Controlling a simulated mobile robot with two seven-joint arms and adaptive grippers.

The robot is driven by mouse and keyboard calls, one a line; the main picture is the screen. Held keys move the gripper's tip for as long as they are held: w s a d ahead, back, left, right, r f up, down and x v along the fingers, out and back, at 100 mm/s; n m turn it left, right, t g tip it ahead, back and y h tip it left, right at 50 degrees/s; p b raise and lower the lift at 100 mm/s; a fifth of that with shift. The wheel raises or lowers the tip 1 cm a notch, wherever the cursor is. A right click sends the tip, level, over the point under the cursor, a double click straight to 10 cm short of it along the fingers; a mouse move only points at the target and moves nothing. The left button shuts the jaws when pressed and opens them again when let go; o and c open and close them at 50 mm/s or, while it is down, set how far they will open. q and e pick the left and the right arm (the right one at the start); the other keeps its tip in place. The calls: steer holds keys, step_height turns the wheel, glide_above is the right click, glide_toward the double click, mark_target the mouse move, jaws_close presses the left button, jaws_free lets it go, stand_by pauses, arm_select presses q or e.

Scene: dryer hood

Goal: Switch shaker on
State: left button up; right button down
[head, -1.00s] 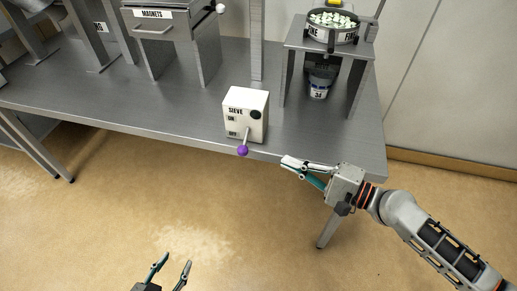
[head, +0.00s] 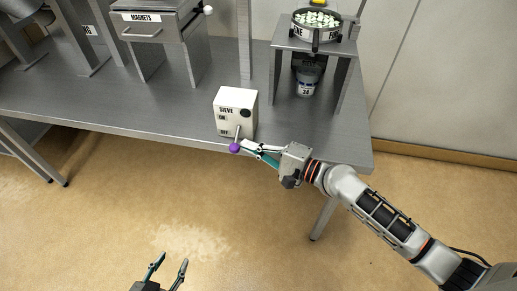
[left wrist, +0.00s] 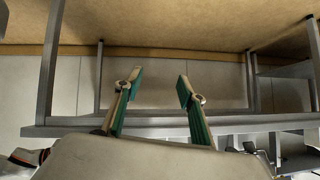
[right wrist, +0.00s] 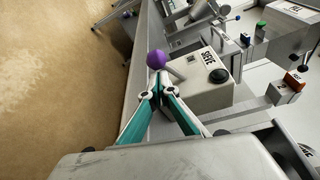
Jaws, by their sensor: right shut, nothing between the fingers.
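The white sieve control box (head: 236,108) stands at the front edge of the table, with ON and OFF marks and a dark round knob (head: 245,113). Its lever ends in a purple ball (head: 234,148) that hangs low, toward the OFF mark. My right gripper (head: 246,145) is shut and empty, its tips right beside the purple ball. In the right wrist view the ball (right wrist: 156,59) sits just past the closed fingertips; I cannot tell whether they touch. My left gripper (head: 170,266) is open and empty, low over the floor, far from the box. The left wrist view shows its spread fingers (left wrist: 160,78).
A sieve pan with pale pieces (head: 317,21) sits on a stand at the right, with a jar (head: 307,80) below. A magnets drawer unit (head: 150,30) stands at the left. The metal table (head: 100,107) has bare room left of the box.

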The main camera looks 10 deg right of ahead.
arm_select(q)
steer(key=shift+w+r, duration=0.1)
steer(key=shift+w+d+r+p, duration=0.1)
steer(key=shift+w+r+p, duration=0.05)
steer(key=shift+r+p, duration=0.2)
steer(key=shift+w+d+r+p, duration=0.1)
steer(key=shift+r+p, duration=0.1)
steer(key=shift+r, duration=0.15)
arm_select(e)
steer(key=shift+s+r+m, duration=0.1)
steer(key=shift+r+m, duration=0.1)
steer(key=shift+m, duration=0.1)
steer(key=shift+g, duration=0.3)
arm_select(q)
steer(key=shift+r, duration=0.1)
